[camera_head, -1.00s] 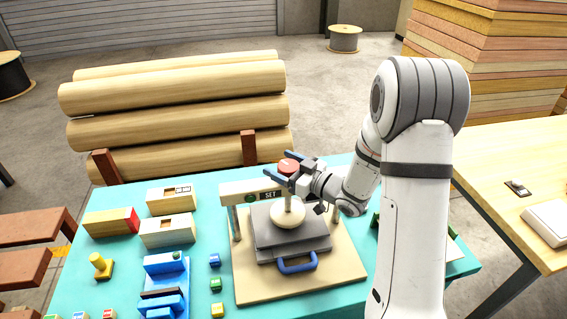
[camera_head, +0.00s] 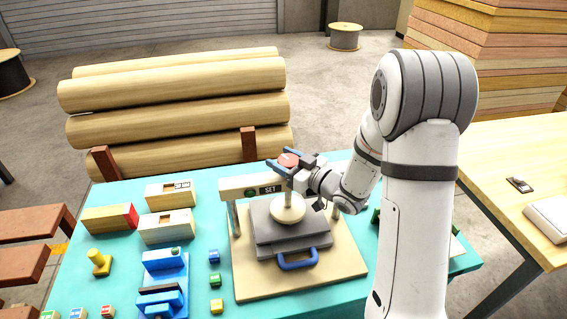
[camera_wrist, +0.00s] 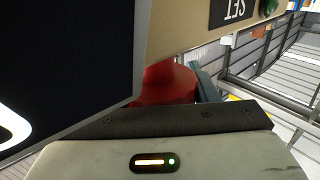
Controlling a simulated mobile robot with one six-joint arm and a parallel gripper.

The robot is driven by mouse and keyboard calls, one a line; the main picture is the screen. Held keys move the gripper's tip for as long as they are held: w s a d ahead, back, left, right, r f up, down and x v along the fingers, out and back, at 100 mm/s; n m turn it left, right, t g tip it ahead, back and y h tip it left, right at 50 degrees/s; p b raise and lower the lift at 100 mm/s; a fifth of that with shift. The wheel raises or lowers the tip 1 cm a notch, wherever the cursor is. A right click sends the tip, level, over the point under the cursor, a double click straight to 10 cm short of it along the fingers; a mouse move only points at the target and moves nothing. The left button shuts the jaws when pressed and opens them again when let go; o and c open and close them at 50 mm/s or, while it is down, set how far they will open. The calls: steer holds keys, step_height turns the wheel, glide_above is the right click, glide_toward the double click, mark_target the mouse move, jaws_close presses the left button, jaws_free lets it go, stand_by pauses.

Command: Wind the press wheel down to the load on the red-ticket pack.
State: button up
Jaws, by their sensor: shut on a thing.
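My gripper (camera_head: 286,163) is shut on the red press wheel (camera_head: 289,160) at the top of the press. The wheel also shows in the wrist view as a red shape (camera_wrist: 170,84), partly hidden by the jaw parts. Below it the press has a cream crossbar (camera_head: 237,187) with a dark "SET" sign (camera_head: 269,190) and a green spot. A round cream pad (camera_head: 288,208) sits on grey plates (camera_head: 262,236) with a blue handle (camera_head: 298,260). A block with a red end (camera_head: 108,219) lies on the table at left. No red ticket shows in the press.
Two cream boxes (camera_head: 166,226) with windows, a blue fixture (camera_head: 165,286), a yellow knobbed piece (camera_head: 99,262) and several small coloured blocks stand left of the press on the turquoise table (camera_head: 200,196). Logs (camera_head: 180,127) lie behind. A wooden table (camera_head: 510,148) is at right.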

steer(key=shift+f+m+t+h+b, duration=0.15)
steer(key=shift+m+t+h+b, duration=0.35)
steer(key=shift+t+h+b, duration=0.25)
steer(key=shift+w+r, duration=0.1)
steer(key=shift+r, duration=0.1)
steer(key=o, duration=1)
steer(key=shift+c, duration=0.2)
steer(key=b+v, duration=0.2)
steer(key=v, duration=0.6)
